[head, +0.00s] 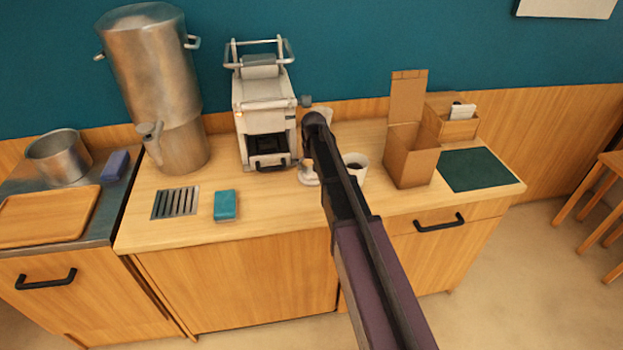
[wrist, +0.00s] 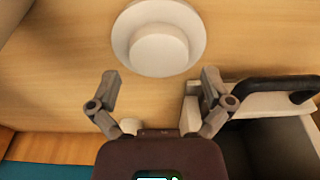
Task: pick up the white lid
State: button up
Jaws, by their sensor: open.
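The white lid (wrist: 158,62) is a round disc with a raised round knob, lying on the wooden counter at the top middle of the wrist view. In the head view a pale round piece, which looks like the lid (head: 309,178), shows just left of my arm, partly hidden by it. My gripper (wrist: 160,80) is open and empty, with its two fingers spread just below the lid in the wrist view. The fingers look apart from the lid; their height above the counter is hard to tell.
A white machine (head: 263,110) with a black handle stands close on the left; its handle (wrist: 262,88) is near one finger. A white cup (head: 356,166) and a cardboard box (head: 408,158) stand right of my arm. A teal sponge (head: 225,205) lies front left.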

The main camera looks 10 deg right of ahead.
jog(key=shift+w+f+b, duration=0.2)
jog(key=shift+f+b, duration=0.75)
jog(key=shift+f, duration=0.3)
jog(key=c, duration=0.5)
